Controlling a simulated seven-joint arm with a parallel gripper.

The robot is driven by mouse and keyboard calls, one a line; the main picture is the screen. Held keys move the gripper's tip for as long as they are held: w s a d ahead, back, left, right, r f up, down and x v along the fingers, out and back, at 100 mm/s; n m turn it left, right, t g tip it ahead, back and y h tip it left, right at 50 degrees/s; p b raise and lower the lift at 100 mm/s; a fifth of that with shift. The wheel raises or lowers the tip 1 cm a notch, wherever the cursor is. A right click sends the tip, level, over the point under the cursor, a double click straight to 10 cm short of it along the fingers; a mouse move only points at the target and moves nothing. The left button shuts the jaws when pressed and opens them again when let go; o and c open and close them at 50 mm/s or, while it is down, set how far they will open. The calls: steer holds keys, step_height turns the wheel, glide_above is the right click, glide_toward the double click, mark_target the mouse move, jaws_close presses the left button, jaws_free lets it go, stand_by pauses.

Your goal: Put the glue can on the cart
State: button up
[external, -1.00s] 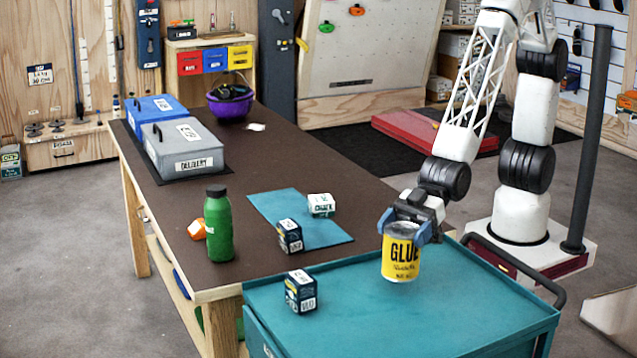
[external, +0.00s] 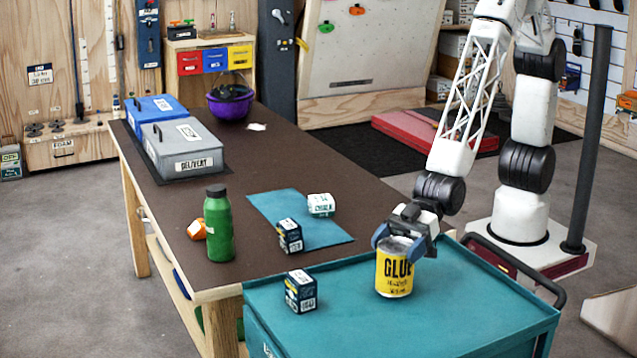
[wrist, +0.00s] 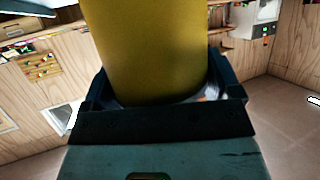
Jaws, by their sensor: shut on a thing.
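The glue can (external: 394,272) is a yellow can with a black "GLUE" label, and it is upright over the teal top of the cart (external: 460,310). My gripper (external: 404,246) is shut on the can near its top, with one blue finger on each side. In the wrist view the yellow can (wrist: 150,50) fills the space between my fingers (wrist: 155,95). The can's base is at or very near the cart top; I cannot tell whether it touches.
A small dark box (external: 300,291) stands on the cart left of the can. The brown workbench (external: 270,170) adjoins the cart, with a green bottle (external: 218,225), another dark box (external: 290,236) and a white box (external: 321,205) on it. The cart's front right is clear.

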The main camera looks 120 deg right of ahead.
steer(key=shift+f, duration=0.4)
steer(key=shift+f, duration=0.15)
steer(key=o, duration=1.1)
steer(key=shift+s+d+r, duration=0.2)
steer(key=shift+s+r, duration=0.2)
steer(key=shift+s, duration=0.1)
steer(key=v, duration=1)
steer(key=shift+s+d, duration=0.2)
steer(key=shift+s, duration=0.1)
steer(key=shift+r, duration=0.1)
